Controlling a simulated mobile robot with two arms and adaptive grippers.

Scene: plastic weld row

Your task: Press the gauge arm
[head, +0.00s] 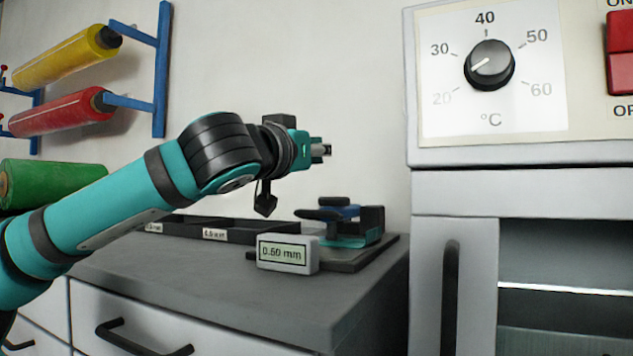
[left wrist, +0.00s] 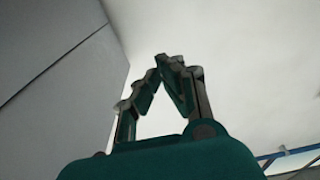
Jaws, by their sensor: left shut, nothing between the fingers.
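The thickness gauge (head: 352,240) stands on a dark plate on the grey counter, teal at its base with a black block at its right. Its dark gauge arm (head: 322,214) sticks out to the left over the base. A small white display (head: 286,253) in front of it appears to read 0.50 mm. My left gripper (head: 327,150) is above the gauge in the head view, clear of it and pointing right. In the left wrist view the left gripper (left wrist: 162,62) has its fingertips together with nothing between them; the gauge does not show there. My right gripper is not in view.
A dark sorting tray (head: 252,232) with labelled compartments lies behind the display. A white machine with a temperature dial (head: 489,65) stands at the right. Yellow, red and green rolls (head: 62,110) hang at the left. The counter front (head: 220,290) is clear.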

